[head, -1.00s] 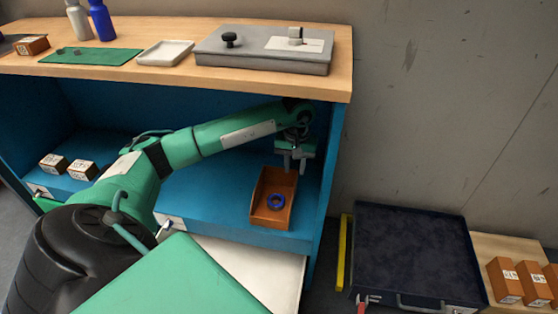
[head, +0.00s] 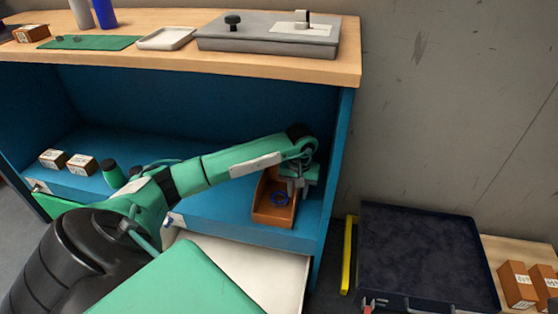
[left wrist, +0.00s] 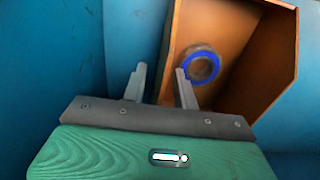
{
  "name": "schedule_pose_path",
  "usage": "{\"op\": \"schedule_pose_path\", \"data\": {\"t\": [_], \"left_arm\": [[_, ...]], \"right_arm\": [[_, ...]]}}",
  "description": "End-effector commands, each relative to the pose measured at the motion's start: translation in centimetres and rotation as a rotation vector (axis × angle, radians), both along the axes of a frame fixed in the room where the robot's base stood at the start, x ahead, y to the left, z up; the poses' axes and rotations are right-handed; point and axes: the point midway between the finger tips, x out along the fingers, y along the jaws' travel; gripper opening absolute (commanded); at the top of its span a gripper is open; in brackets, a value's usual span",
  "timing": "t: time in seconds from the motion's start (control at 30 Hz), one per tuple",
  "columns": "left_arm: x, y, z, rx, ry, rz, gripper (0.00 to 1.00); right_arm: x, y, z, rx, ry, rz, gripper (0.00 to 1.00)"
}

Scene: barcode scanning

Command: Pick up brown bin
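The brown bin (head: 273,214) sits on the blue shelf inside the bench, near its right end, with a blue ring (head: 280,198) inside. My left gripper (head: 297,188) is at the bin's right side in the head view and hides part of it. In the left wrist view, the bin (left wrist: 240,75) and ring (left wrist: 201,66) show beyond the fingers. The left gripper (left wrist: 162,82) is open there, and one bin wall lines up with the gap between the fingers. I cannot tell whether they touch it. My right gripper is not in view.
The blue side panel (head: 336,170) stands close to the right of the bin, with the wooden bench top (head: 120,62) above. Two small boxes (head: 82,164) sit at the shelf's left. A dark open case (head: 418,255) lies at the right.

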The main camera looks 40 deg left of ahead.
Motion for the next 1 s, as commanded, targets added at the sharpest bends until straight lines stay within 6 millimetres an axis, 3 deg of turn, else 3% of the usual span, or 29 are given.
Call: {"op": "schedule_pose_path", "data": {"t": [0.1, 0.27, 0.67, 0.8, 1.0], "left_arm": [[0.0, 0.0, 0.1, 0.0, 0.0, 0.0, 0.29], [0.0, 0.0, 0.1, 0.0, 0.0, 0.0, 0.0], [0.0, 0.0, 0.6, 0.0, -0.001, 0.0, 0.0], [0.1, 0.1, 2.6, 0.001, -0.004, -0.001, 0.0], [0.1, 0.1, 6.7, 0.001, -0.003, -0.001, 0.0]], "right_arm": [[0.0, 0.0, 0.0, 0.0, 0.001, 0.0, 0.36], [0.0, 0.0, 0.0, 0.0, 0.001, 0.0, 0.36], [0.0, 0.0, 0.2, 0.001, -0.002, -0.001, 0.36], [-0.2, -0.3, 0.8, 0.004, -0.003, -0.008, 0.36], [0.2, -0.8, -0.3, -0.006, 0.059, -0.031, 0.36]]}}
